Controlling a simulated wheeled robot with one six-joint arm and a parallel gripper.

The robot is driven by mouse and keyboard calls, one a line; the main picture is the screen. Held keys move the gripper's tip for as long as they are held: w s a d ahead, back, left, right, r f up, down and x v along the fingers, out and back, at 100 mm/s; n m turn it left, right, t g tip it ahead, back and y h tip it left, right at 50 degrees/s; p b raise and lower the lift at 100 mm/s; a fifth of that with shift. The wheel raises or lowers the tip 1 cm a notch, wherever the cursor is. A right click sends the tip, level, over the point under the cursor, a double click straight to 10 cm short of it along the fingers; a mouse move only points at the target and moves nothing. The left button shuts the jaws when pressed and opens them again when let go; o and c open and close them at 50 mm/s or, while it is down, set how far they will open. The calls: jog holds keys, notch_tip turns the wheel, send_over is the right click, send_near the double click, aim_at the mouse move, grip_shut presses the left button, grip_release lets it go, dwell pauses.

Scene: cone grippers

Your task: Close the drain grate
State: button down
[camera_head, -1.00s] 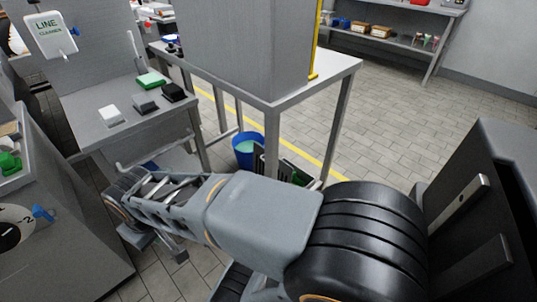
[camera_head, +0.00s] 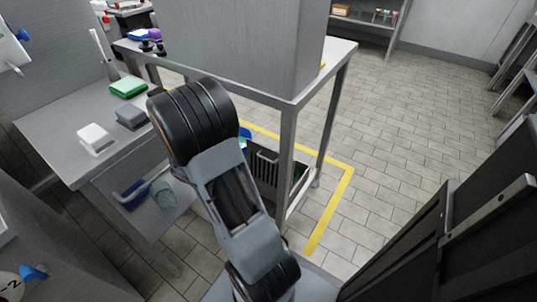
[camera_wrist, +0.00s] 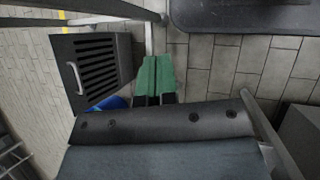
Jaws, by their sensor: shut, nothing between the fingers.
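The drain grate (camera_head: 264,160) is a dark slotted panel under the table. It looks raised and tilted, not flat, though its exact angle is unclear; my arm is close in front of it. In the wrist view the grate (camera_wrist: 97,62) shows at the upper left, with dark slots and a pale bar handle (camera_wrist: 72,78) on its left edge. My gripper (camera_wrist: 155,62) shows as two green fingers side by side with a thin seam, shut and empty. It is right of the grate with a visible gap.
A table (camera_head: 290,102) with a tall grey cabinet (camera_head: 250,45) stands over the grate; its leg (camera_head: 287,165) is close to my arm. A blue bucket (camera_wrist: 110,102) is partly hidden. A grey bench (camera_head: 60,130) is at left. Tiled floor (camera_head: 400,130) is open at right.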

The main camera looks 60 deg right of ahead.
jog(key=s+d+f+n+g+h, duration=0.2)
jog(key=d+f+n+h, duration=0.75)
jog(key=d+f, duration=0.55)
jog(key=w+d+r+n+t+h, duration=0.2)
jog(key=w+d+n+t+h, duration=0.2)
jog(key=w+d+n+t, duration=0.5)
jog(key=d+f+m+g+b, duration=0.1)
jog(key=d+b, duration=0.3)
jog(key=d, duration=0.7)
jog(key=shift+w+m, duration=0.35)
jog(key=shift+d+f, duration=0.1)
jog(key=shift+d, duration=0.05)
